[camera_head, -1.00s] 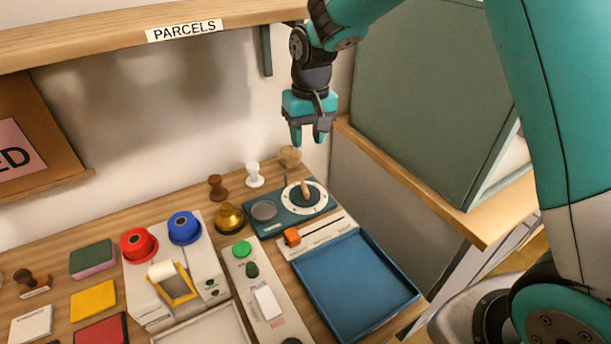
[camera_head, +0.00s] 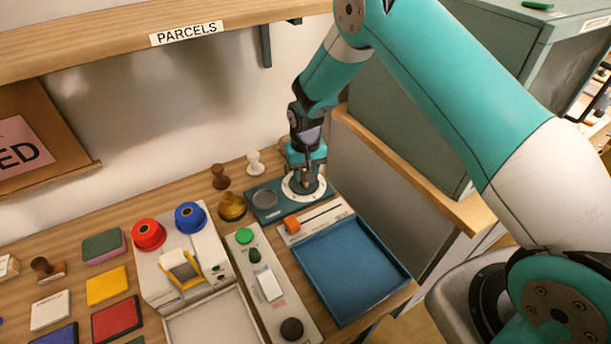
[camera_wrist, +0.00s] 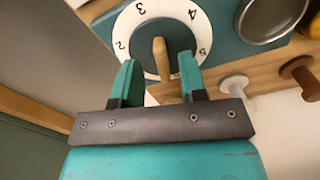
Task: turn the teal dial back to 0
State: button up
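The dial has a white numbered ring (camera_wrist: 130,22) around a teal centre, with a wooden pointer knob (camera_wrist: 160,58) across it. The figures 2, 3, 4 and 5 show; the rest of the ring is hidden by my gripper. The number the knob points to is unclear. The dial sits on a teal plate (camera_head: 268,212) at the back right of the table. My gripper (camera_wrist: 158,68) is open, pointing down over the dial, with one finger on each side of the knob and visible gaps. In the head view my gripper (camera_head: 305,180) covers most of the dial.
A round grey dish (camera_head: 265,198) shares the teal plate. A brass bell (camera_head: 231,206), a brown stamp (camera_head: 220,177) and a white stamp (camera_head: 255,163) stand close by. An orange slider (camera_head: 292,225) and a blue tray (camera_head: 352,268) lie in front.

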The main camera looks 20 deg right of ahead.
jog(key=shift+f, duration=1.6)
jog(key=shift+c, duration=0.3)
grip_shut()
jog(key=shift+d+f+n+b, duration=0.1)
jog(key=shift+f+n+b, duration=0.05)
jog(key=shift+n+b, duration=0.55)
jog(key=shift+n, duration=0.8)
jog(key=shift+r, duration=0.2)
jog(key=shift+o, duration=0.3)
grip_release()
jog(key=shift+d, duration=0.1)
